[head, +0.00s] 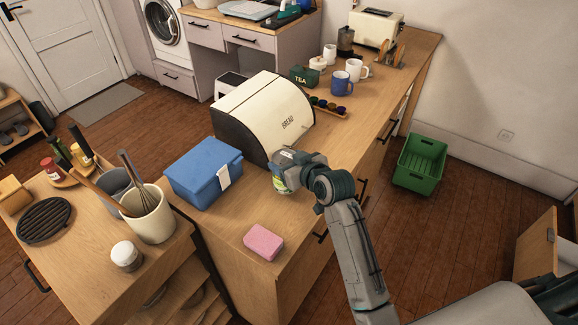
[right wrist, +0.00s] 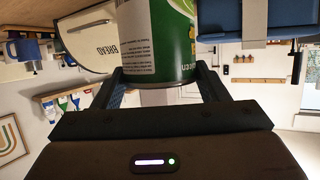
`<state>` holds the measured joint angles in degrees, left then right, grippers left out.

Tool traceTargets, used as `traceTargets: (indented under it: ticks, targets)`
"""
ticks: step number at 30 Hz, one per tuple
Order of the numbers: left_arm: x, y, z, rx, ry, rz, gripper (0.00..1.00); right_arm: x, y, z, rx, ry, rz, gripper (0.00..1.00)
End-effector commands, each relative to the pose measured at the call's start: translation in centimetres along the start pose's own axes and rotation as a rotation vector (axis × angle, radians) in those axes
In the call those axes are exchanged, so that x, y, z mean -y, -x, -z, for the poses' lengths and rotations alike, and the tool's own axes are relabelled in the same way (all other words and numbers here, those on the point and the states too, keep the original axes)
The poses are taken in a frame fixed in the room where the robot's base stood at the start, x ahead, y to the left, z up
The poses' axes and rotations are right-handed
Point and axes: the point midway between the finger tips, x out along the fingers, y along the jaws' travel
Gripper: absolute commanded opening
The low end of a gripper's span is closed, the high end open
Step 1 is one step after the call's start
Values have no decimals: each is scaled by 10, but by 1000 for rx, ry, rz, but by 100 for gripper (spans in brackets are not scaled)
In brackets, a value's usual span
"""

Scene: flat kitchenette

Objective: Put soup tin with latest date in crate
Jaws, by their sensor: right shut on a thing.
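My right gripper (head: 292,160) is shut on a tin (head: 279,184) at the counter, in front of the bread bin. In the right wrist view the tin (right wrist: 172,42) sits between the two fingers (right wrist: 162,88). The green crate (head: 420,163) stands on the floor to the right of the counter and looks empty. My left gripper is out of view.
A cream bread bin (head: 268,108) stands close behind the tin. A blue box (head: 204,172) is to its left and a pink sponge (head: 263,242) nearer the front. Mugs (head: 342,86) and a toaster (head: 375,26) stand farther back. Floor around the crate is clear.

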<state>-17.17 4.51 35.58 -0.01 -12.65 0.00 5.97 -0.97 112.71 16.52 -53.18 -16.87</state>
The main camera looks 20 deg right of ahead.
Motion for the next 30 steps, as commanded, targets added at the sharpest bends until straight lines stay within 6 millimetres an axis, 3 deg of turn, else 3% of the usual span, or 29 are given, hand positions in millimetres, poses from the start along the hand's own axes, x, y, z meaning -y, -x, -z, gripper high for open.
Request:
traceTargets:
  ticks: [7, 17, 18, 21, 30]
  targets:
    - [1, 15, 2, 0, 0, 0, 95, 0, -10, -26, 2, -2, -1, 11]
    - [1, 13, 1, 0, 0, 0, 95, 0, -11, -29, -1, -1, -1, 11]
    - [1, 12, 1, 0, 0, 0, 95, 0, -12, -31, 2, -2, -1, 69]
    - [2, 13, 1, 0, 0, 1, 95, 0, -11, -31, 2, -2, -1, 89]
    - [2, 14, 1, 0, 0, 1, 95, 0, -11, -29, 2, -1, -1, 89]
